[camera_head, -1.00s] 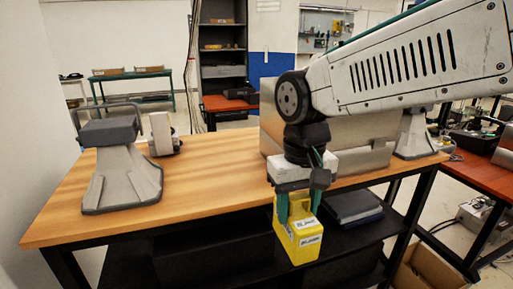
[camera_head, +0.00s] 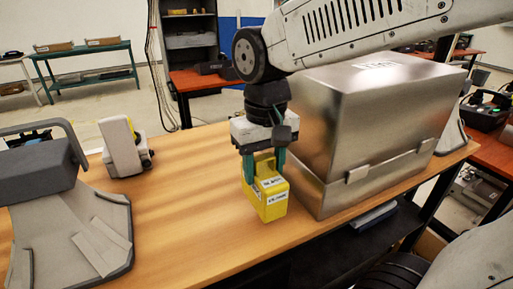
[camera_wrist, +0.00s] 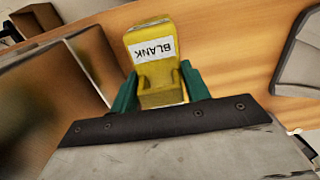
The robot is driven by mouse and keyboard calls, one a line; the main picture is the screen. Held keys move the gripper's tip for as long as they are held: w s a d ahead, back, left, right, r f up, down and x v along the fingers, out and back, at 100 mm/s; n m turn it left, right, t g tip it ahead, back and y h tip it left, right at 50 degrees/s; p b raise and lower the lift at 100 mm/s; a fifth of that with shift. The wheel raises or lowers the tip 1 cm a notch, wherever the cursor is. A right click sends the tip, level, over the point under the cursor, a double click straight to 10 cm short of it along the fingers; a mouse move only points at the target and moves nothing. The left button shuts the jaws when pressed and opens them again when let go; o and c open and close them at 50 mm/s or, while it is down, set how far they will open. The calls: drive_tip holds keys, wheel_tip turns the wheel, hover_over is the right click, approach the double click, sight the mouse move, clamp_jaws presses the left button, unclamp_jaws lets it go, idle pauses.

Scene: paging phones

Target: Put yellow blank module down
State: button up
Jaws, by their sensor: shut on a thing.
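The yellow blank module (camera_head: 270,199) is between the green fingers of my gripper (camera_head: 263,163) in the head view, upright, with white labels on it. It is over the wooden table (camera_head: 185,225), left of the metal box. I cannot tell whether its underside touches the table. In the wrist view the yellow module (camera_wrist: 151,38) shows a label reading BLANK, and the green fingers of my gripper (camera_wrist: 160,88) are shut on its two sides.
A large metal box (camera_head: 375,120) stands close to the right of the module. A grey device with a handle (camera_head: 60,215) stands at the left, and a small white device (camera_head: 123,147) behind it. The table between them and the module is clear.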

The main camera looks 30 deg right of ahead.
drive_tip(key=shift+w+d+f, duration=0.55)
drive_tip(key=shift+w+f, duration=0.25)
drive_tip(key=shift+w, duration=1.7)
drive_tip(key=shift+w+d+f, duration=0.55)
drive_tip(key=shift+w+f, duration=0.3)
drive_tip(key=shift+w, duration=1.65)
drive_tip(key=shift+w+d+f, duration=0.55)
drive_tip(key=shift+w+f, duration=0.25)
drive_tip(key=shift+w, duration=1.7)
drive_tip(key=shift+f, duration=0.15)
drive_tip(key=o, duration=1.4)
